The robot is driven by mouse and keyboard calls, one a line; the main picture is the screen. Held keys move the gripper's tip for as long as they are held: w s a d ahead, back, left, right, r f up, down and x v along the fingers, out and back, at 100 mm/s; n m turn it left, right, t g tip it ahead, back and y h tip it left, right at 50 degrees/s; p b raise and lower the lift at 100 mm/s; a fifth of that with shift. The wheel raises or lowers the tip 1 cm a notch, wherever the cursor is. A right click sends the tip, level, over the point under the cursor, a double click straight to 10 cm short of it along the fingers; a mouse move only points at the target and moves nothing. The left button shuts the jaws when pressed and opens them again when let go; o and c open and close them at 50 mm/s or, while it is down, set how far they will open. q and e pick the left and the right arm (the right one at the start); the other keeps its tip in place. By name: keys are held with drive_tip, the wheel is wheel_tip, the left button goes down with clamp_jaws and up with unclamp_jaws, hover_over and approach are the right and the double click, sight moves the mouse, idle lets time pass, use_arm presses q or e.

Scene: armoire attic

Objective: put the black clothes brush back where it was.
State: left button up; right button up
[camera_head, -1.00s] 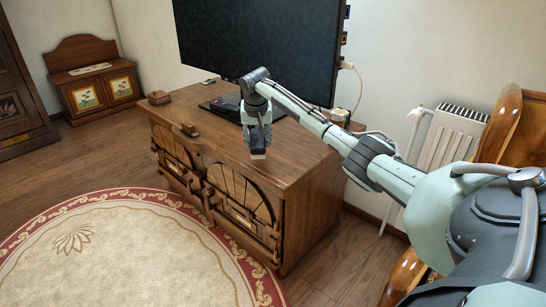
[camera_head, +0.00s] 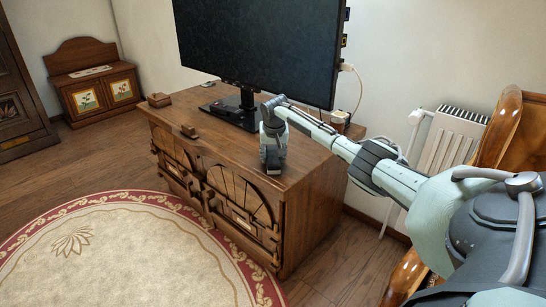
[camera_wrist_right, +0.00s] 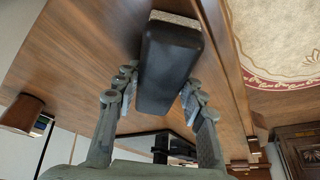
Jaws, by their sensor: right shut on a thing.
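The black clothes brush (camera_head: 273,161) is in my right gripper (camera_head: 272,148), at the front right part of the wooden cabinet's top (camera_head: 236,160). In the right wrist view the brush (camera_wrist_right: 168,66) shows a smooth black back and a strip of pale bristles at its far end. The fingers of my right gripper (camera_wrist_right: 160,88) are shut on its two sides. The brush is over or on the cabinet top; I cannot tell whether it touches. My left gripper is not in view.
A large black monitor (camera_head: 258,45) stands on the cabinet behind my right gripper. A small wooden box (camera_head: 159,99) and a small dark wooden piece (camera_head: 189,131) sit to the left. A radiator (camera_head: 450,140) is at the right wall. The cabinet top's front middle is clear.

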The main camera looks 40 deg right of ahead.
drive_tip(key=shift+f, duration=0.15)
drive_tip(key=o, duration=1.1)
drive_tip(key=shift+c, duration=0.2)
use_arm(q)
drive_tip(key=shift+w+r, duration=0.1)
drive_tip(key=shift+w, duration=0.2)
use_arm(e)
drive_tip(key=shift+o, duration=0.3)
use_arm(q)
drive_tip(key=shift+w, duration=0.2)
